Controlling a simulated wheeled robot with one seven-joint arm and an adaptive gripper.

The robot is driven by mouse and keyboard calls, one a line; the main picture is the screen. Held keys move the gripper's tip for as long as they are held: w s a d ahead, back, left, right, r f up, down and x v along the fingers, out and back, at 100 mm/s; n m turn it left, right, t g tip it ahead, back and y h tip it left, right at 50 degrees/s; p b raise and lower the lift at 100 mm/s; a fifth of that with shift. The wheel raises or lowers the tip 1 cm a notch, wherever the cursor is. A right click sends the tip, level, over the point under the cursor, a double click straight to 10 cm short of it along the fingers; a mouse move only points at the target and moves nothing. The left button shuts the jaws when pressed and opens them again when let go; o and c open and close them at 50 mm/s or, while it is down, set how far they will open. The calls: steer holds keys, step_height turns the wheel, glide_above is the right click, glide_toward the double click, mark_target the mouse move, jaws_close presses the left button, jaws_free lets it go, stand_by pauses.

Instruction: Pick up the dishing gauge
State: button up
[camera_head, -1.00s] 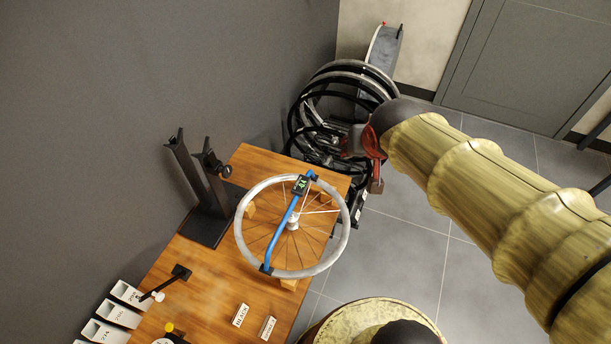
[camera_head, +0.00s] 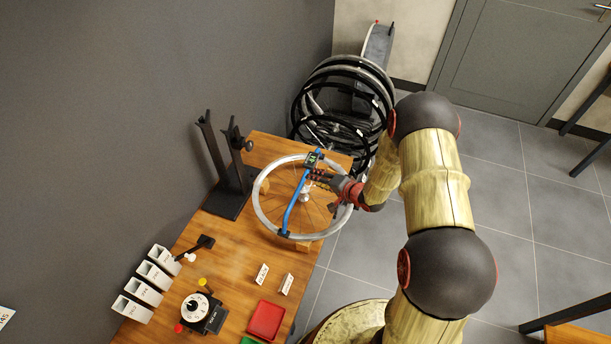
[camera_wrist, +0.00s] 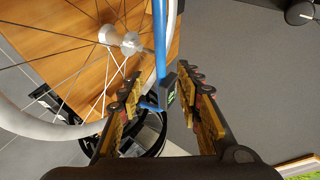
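The dishing gauge (camera_head: 294,204) is a blue bar with a small dark digital display at its far end. It lies across a silver spoked wheel (camera_head: 260,213) on the wooden workbench. My gripper (camera_head: 313,179) is over the wheel's far right part, close beside the display end of the gauge. In the wrist view, my gripper (camera_wrist: 163,95) has its fingers spread apart.
A black wheel stand (camera_head: 229,190) rises left of the wheel. White bins (camera_head: 148,282), a round dial device (camera_head: 200,309), a red tray (camera_head: 266,320) and two white labels are on the near bench (camera_head: 232,272). Several wheels (camera_head: 345,105) hang beyond the bench.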

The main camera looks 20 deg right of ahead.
mark_target(305, 175)
steer(key=b+x, duration=0.1)
steer(key=x, duration=0.1)
steer(key=b+x, duration=0.1)
steer(key=x, duration=0.2)
steer(key=b+x, duration=0.1)
steer(key=x, duration=0.2)
steer(key=shift+s+a, duration=0.15)
steer(key=shift+a, duration=0.15)
steer(key=shift+c, duration=1.3)
jaws_close()
